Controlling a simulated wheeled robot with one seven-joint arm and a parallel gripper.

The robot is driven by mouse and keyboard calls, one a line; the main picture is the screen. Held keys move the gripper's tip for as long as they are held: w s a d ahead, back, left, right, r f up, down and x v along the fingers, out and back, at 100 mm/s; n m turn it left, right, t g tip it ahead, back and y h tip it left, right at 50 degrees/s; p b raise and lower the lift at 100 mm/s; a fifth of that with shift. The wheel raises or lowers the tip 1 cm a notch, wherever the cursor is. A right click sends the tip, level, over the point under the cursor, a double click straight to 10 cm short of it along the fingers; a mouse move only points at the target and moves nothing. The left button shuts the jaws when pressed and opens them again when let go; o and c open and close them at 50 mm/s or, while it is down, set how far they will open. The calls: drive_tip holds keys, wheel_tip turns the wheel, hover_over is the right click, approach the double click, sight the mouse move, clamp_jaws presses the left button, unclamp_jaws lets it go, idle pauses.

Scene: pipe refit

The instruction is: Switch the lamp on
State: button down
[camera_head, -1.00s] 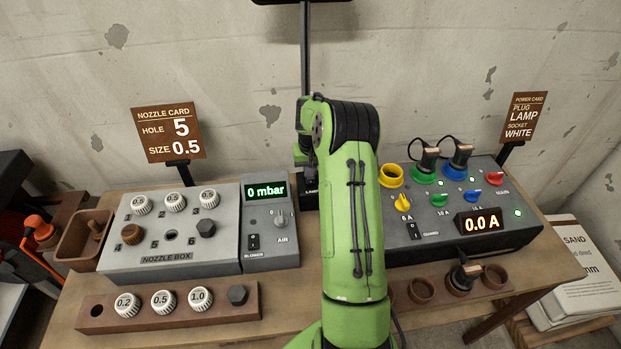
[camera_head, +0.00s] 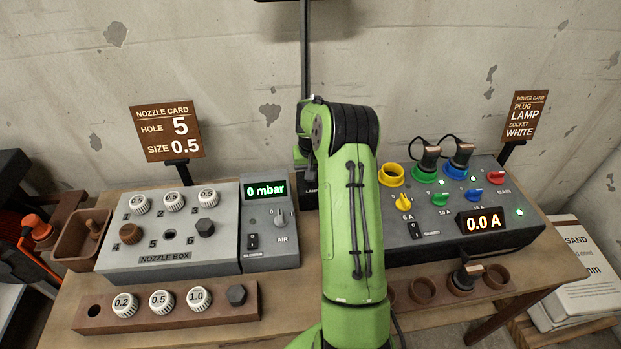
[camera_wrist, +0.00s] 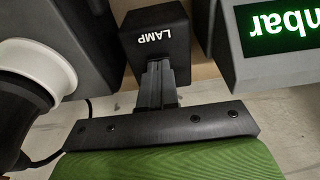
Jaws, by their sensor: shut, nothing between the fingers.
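The lamp's switch box is a black block marked LAMP (camera_wrist: 155,45), ahead of my gripper in the wrist view. In the head view the lamp box (camera_head: 310,191) stands on the table behind my arm, at the foot of a black post (camera_head: 306,60). The dark lamp head (camera_head: 300,2) is cut off by the top edge. My gripper (camera_wrist: 157,84) is shut and empty, its fingertips at the near edge of the lamp box; I cannot tell whether they touch. No switch shows on the visible part of the box.
The nozzle box (camera_head: 165,240) is left of my arm, and its blower unit (camera_head: 268,225) reads 0 mbar. The power box (camera_head: 450,225) on the right reads 0.0 A. A black plug (camera_wrist: 15,120) sits at a white ring (camera_wrist: 45,75) beside my gripper.

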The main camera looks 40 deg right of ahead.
drive_tip(key=shift+f, duration=0.15)
wheel_tip(320, 180, up, 7)
drive_tip(key=p, duration=0.5)
idle(0.4)
